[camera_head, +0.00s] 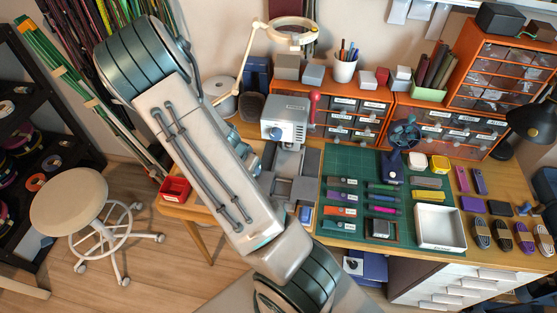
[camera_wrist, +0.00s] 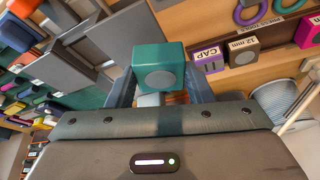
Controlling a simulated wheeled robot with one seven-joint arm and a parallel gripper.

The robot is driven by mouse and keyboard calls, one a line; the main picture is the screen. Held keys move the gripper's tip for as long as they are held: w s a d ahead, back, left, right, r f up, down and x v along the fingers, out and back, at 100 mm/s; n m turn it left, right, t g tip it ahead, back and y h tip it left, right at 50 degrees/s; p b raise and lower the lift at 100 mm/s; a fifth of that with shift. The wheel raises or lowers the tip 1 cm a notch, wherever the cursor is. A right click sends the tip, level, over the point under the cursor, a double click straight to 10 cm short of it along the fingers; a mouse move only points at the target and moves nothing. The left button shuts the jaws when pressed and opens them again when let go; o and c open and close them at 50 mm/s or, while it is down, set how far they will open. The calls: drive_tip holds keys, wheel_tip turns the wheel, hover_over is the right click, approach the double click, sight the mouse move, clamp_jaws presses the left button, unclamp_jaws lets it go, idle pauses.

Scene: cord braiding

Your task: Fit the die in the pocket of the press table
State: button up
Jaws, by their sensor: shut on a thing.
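My gripper (camera_wrist: 158,78) is shut on a teal block with a round grey disc on its face, which I take to be the die (camera_wrist: 174,56). The die sits between the two dark blue fingers in the wrist view. In the head view my arm covers most of the gripper, and I cannot make out the die there. The press (camera_head: 284,118) has a white head and a red lever, and stands at the desk's back left. Its grey table (camera_head: 291,188) lies below the head, partly behind my arm. I cannot make out the pocket in either view.
Blocks labelled CAP (camera_wrist: 207,60) and 12 mm (camera_wrist: 242,51) stand right of the die in the wrist view. Right of the press lies a green mat (camera_head: 340,168) with tools and a white tray (camera_head: 440,227). Orange drawers (camera_head: 349,120) stand behind. A red bin (camera_head: 175,189) is at the left.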

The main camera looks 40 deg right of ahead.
drive_tip(key=s+d+r+m+g+y+p, duration=0.15)
drive_tip(key=s+d+m+g+p, duration=0.45)
drive_tip(key=m, duration=0.8)
drive_tip(key=shift+t, duration=0.5)
drive_tip(key=shift+a+b+x, duration=0.2)
drive_tip(key=shift+b+x, duration=0.95)
drive_tip(key=shift+b, duration=0.1)
drive_tip(key=shift+a+b+x, duration=0.15)
drive_tip(key=shift+b+x, duration=1)
drive_tip(key=shift+b, duration=0.1)
drive_tip(key=shift+a+b+x, duration=0.2)
drive_tip(key=shift+b+x, duration=0.95)
drive_tip(key=shift+b, duration=0.1)
drive_tip(key=shift+w+f, duration=0.1)
drive_tip(key=shift+f, duration=0.1)
drive_tip(key=shift+w+a, duration=0.1)
drive_tip(key=shift+a, duration=0.05)
drive_tip(key=o, duration=1.5)
drive_tip(key=shift+r, duration=0.1)
